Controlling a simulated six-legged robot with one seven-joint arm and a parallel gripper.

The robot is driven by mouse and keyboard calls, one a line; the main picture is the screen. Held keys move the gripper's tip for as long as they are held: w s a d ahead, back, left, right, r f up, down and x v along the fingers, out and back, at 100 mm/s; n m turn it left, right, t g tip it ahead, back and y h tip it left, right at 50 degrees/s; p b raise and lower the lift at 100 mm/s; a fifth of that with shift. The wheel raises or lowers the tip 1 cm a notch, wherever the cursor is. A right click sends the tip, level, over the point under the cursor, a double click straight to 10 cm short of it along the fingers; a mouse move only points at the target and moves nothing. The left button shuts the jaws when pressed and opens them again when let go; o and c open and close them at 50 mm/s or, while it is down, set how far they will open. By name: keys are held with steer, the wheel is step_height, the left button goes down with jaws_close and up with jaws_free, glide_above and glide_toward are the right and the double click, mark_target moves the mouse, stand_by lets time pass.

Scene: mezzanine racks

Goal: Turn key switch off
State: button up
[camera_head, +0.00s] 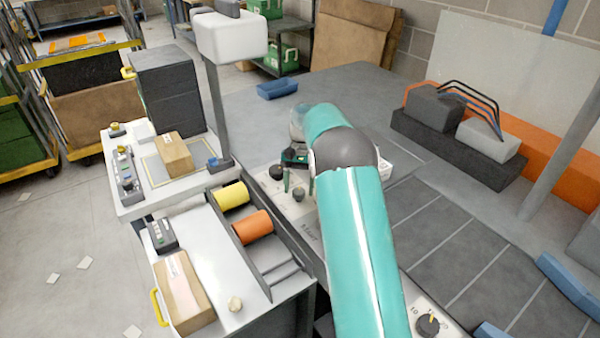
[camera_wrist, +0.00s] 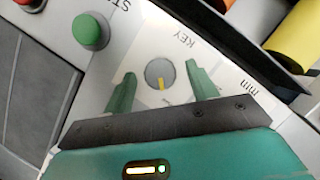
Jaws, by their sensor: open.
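The key switch (camera_wrist: 158,71) is a round grey dial on a pale panel, with a yellow mark pointing toward the bottom of the wrist view. The word KEY is printed beside it, upside down. My gripper (camera_wrist: 161,70) is open, with one green finger on each side of the dial and a visible gap to it on both sides. Whether the fingertips are down at the dial's height I cannot tell. In the head view my teal arm reaches down to the panel (camera_head: 308,222), and I cannot make out the key switch there.
A green button (camera_wrist: 90,31) and a red button (camera_wrist: 30,3) sit left of the dial in the wrist view. A yellow roll (camera_head: 231,195) and an orange roll (camera_head: 252,227) lie in a rack beside the panel. A black knob (camera_head: 427,325) is at the lower right.

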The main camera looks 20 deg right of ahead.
steer(key=v, duration=1.3)
steer(key=shift+r, duration=0.2)
